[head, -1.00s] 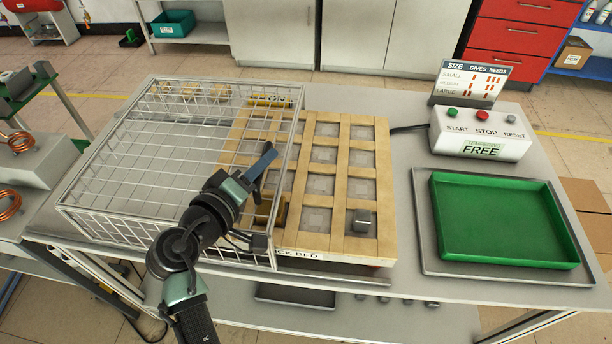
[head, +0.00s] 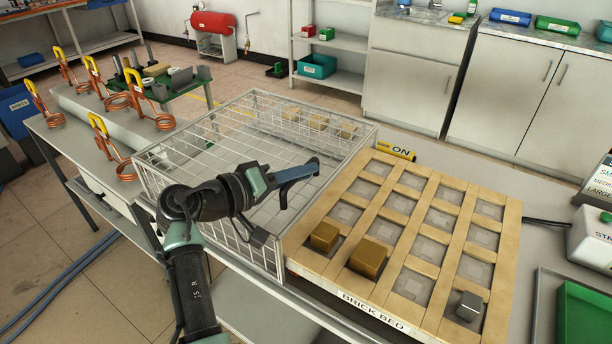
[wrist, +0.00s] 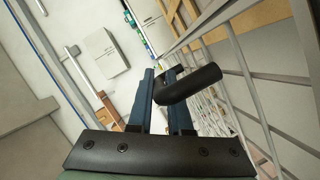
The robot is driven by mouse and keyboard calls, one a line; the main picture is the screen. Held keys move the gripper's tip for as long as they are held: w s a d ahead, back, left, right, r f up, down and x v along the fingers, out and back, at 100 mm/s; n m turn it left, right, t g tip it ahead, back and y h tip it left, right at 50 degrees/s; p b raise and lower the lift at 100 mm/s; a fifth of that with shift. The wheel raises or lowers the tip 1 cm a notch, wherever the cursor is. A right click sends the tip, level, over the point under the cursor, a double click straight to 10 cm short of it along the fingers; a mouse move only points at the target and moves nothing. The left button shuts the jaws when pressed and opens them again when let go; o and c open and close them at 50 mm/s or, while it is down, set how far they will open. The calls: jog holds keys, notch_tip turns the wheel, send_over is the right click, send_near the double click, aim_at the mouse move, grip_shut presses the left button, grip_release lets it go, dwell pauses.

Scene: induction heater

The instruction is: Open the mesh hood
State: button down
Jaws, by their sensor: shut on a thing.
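The mesh hood (head: 262,98), a pale wire cage, stands at the left on the bench in the head view. Its right side is along the left edge of the brick bed (head: 385,312), a wooden grid. Two gold bricks (head: 368,258) and a grey brick (head: 470,306) sit in the bed's front row, clear of the hood. My gripper (head: 303,173) reaches across to the hood's right side. In the wrist view, my gripper (wrist: 160,82) is shut on the hood's black handle (wrist: 192,86), beside the mesh.
Several copper coils (head: 112,150) stand at the left. Pale bricks (head: 318,122) show through the hood's back mesh. A control box (head: 592,238) and green tray (head: 585,318) are at the right.

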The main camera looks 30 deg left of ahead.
jog(key=c, duration=0.8)
grip_release()
jog(key=shift+c, duration=0.2)
jog(key=v, duration=1.3)
